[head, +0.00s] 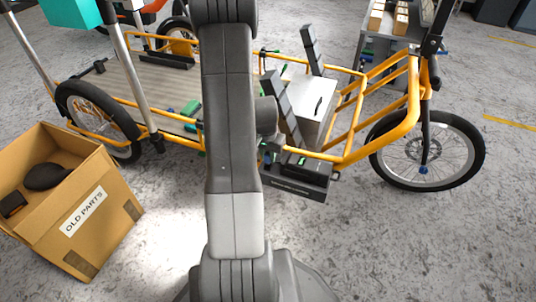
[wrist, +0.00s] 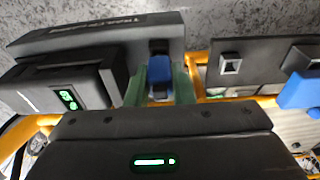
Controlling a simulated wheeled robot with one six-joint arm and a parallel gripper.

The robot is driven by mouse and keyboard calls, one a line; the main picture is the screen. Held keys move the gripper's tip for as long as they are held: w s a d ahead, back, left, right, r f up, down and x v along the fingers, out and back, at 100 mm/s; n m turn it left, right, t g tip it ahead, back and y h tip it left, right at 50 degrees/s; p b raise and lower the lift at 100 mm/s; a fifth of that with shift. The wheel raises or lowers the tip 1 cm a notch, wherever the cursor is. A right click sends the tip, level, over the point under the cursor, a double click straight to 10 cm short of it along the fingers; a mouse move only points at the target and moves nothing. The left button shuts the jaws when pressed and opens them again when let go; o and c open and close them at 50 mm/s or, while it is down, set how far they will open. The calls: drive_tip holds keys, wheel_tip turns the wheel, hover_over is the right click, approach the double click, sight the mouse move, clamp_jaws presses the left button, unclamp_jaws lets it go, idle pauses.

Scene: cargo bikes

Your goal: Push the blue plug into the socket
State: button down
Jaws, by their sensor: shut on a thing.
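My gripper (wrist: 160,92) shows two green fingers in the wrist view, shut on the blue plug (wrist: 160,70). The plug lies between the fingertips, against a dark fitting at the edge of a long black box (wrist: 95,38) with pale lettering. I cannot tell whether the plug is in a socket there or only in front of it. A square metal-rimmed socket (wrist: 230,64) shows on a dark block to the right of the fingers. In the head view the black box (head: 298,187) hangs low beside the yellow cargo bike (head: 345,160); my arm hides most of the gripper.
A black unit with green lights (wrist: 68,98) is close left of the fingers. Another blue part (wrist: 300,92) is at the right edge. In the head view, a white box (head: 312,110) sits on the bike, and an OLD PARTS carton (head: 85,235) stands left on the floor.

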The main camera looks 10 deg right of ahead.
drive_tip(key=shift+f+b, duration=0.6)
drive_tip(key=shift+f, duration=0.2)
drive_tip(key=c, duration=1.2)
unclamp_jaws()
drive_tip(key=shift+o, duration=0.2)
drive_tip(key=shift+r, duration=0.1)
wheel_tip(320, 180, up, 14)
drive_tip(key=s+p, duration=0.1)
drive_tip(key=p, duration=0.4)
drive_tip(key=shift+s+a+f, duration=0.2)
drive_tip(key=shift+a, duration=0.25)
drive_tip(key=shift+f, duration=0.1)
drive_tip(key=f+b, duration=0.1)
drive_tip(key=f, duration=0.3)
drive_tip(key=w+f+b, duration=0.1)
drive_tip(key=f+b, duration=0.1)
drive_tip(key=f, duration=0.3)
drive_tip(key=d+f+b, duration=0.1)
drive_tip(key=f+b, duration=0.1)
drive_tip(key=f, duration=0.2)
drive_tip(key=shift+w+f, duration=0.2)
drive_tip(key=shift+f, duration=0.2)
drive_tip(key=shift+r, duration=0.35)
